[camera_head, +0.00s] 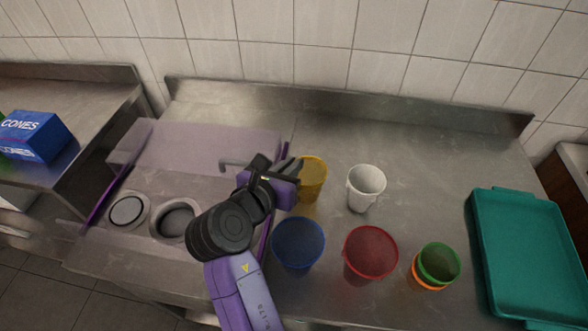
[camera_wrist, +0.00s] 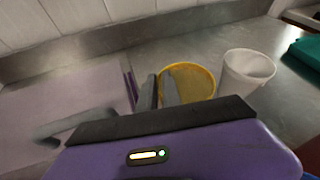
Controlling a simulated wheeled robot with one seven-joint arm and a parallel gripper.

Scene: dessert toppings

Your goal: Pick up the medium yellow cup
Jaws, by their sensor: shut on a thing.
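The medium yellow cup (camera_head: 313,177) stands upright on the steel counter, behind the blue cup and left of the white cup. My gripper (camera_head: 297,167) reaches it from the left, and its fingers are shut on the cup's near-left wall. In the wrist view the yellow cup (camera_wrist: 192,80) shows just beyond the fingertips (camera_wrist: 158,90), with its open rim facing up. Part of its left side is hidden by the fingers. I cannot tell whether its base is off the counter.
A white cup (camera_head: 365,188), a blue cup (camera_head: 298,246), a red cup (camera_head: 370,254) and a green cup (camera_head: 439,263) in an orange one (camera_head: 428,286) stand nearby. A teal tray (camera_head: 478,250) lies at right. A topping station with a clear lid (camera_head: 200,148) is left. The back counter is clear.

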